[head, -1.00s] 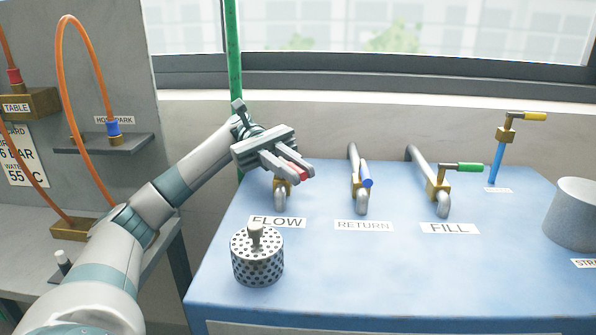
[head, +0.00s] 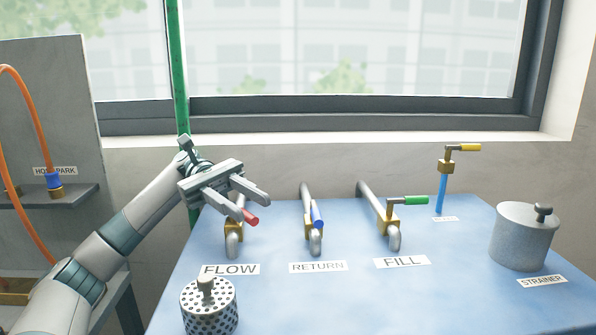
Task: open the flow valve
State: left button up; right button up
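The flow valve is a brass body (head: 234,229) on a grey pipe behind the FLOW label (head: 230,270). Its red handle (head: 250,218) shows only at its end, which points to the right; the rest is hidden behind a finger. My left gripper (head: 256,208) is over the valve with its fingers apart. The red handle end shows just below and beside the nearer fingertip. I cannot tell whether a finger touches it. My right gripper is not in view.
The return valve with a blue handle (head: 317,216) and the fill valve with a green handle (head: 408,200) stand to the right. A perforated basket (head: 209,308) stands in front, and a strainer pot (head: 524,236) at right.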

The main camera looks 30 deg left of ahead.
pick_arm(q)
jog(key=shift+r, duration=0.8)
jog(key=w+d+r, duration=0.1)
jog(key=d+r, duration=0.6)
jog(key=d, duration=0.4)
jog(key=shift+w+d, duration=0.3)
jog(key=shift+w, duration=0.05)
